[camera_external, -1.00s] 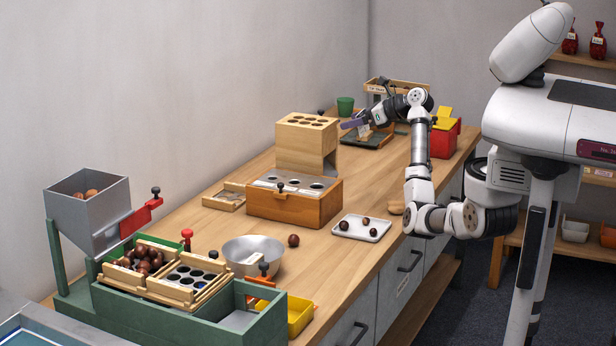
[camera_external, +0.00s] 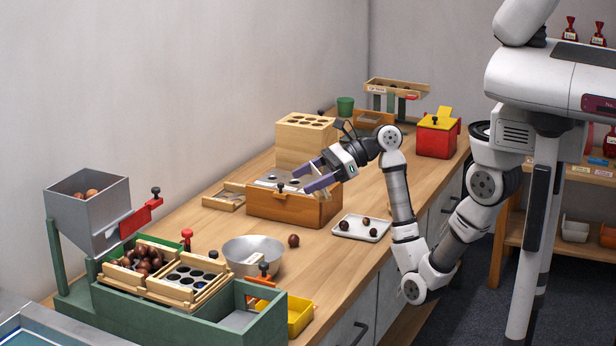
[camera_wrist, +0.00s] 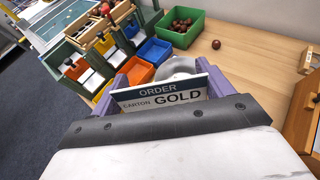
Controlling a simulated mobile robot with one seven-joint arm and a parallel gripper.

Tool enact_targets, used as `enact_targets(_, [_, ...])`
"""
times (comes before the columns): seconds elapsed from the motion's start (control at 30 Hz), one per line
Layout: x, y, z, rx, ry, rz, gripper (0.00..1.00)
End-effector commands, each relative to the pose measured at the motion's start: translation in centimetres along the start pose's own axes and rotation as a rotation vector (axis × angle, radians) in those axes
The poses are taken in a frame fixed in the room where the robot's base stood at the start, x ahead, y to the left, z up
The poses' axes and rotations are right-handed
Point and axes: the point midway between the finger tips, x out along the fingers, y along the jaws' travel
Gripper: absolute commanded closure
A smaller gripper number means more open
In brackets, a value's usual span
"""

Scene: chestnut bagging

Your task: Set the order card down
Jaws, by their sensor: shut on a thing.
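The order card (camera_wrist: 160,96) is a pale card with a dark blue band; it reads "ORDER", "CARTON" and "GOLD". My gripper (camera_wrist: 162,82) is shut on it, with a purple finger on either side in the wrist view. The card is hard to make out there.
A metal bowl (camera_external: 252,254), a loose chestnut (camera_external: 293,240) and a white tray (camera_external: 362,229) with chestnuts stand near the box. The green sorting station (camera_external: 200,318) is front left, below a grey hopper (camera_external: 88,215). Bare bench (camera_external: 350,265) shows right of the bowl.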

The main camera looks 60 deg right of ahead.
Motion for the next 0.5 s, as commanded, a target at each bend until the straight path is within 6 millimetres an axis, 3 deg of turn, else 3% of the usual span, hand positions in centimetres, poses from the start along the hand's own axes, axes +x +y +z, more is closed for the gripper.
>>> enact_targets(0.1, [0.2, 2.4, 0.3, -0.015, 0.002, 0.035, 0.42])
enact_targets(0.23, [0.6, 3.3, -0.8, -0.016, 0.005, 0.048, 0.42])
enact_targets(0.5, [3.2, 3.3, -7.2, -0.01, 0.008, 0.049, 0.42])
